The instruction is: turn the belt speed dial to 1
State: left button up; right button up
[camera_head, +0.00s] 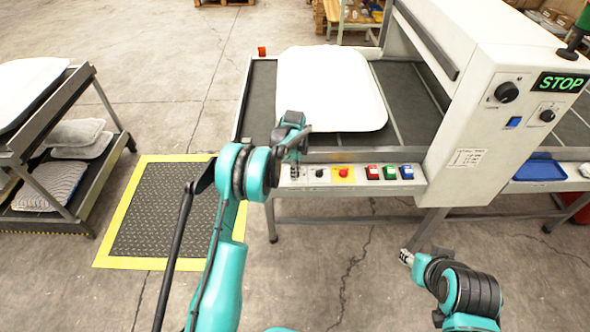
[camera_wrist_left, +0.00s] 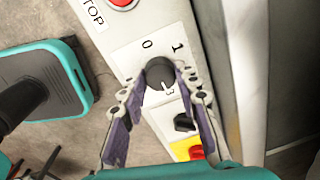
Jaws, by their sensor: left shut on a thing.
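The dark round dial (camera_wrist_left: 160,74) sits on the white control panel in the left wrist view, with printed marks 0 and 1 on its far side. A pale pointer line and what looks like a 3 show on its near side. My left gripper (camera_wrist_left: 162,85) is shut on the dial, one finger on each side of it. In the head view my left gripper (camera_head: 296,160) is at the left end of the front panel (camera_head: 352,186), and my arm largely hides the dial. My right gripper (camera_head: 405,257) is low, away from the machine; its fingers are too small to read.
Near the dial are a smaller black knob (camera_wrist_left: 184,122) and a red button on yellow (camera_head: 343,173). Red, green and blue buttons follow to the right. A white pillow (camera_head: 330,88) lies on the belt. A green STOP display (camera_head: 560,82) is on the cabinet. A rack (camera_head: 70,100) stands left.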

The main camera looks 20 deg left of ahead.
pick_arm(q)
jog(key=n, duration=0.5)
jog(key=shift+n, duration=0.3)
jog(key=n, duration=0.6)
jog(key=shift+d+y, duration=0.1)
jog(key=shift+y, duration=0.2)
jog(key=n, duration=0.6)
jog(key=shift+w+n+g+p, duration=0.1)
jog(key=shift+n+g+p, duration=0.2)
jog(key=n, duration=0.5)
jog(key=shift+n, duration=0.4)
jog(key=o, duration=1.2)
jog(key=shift+c, duration=0.2)
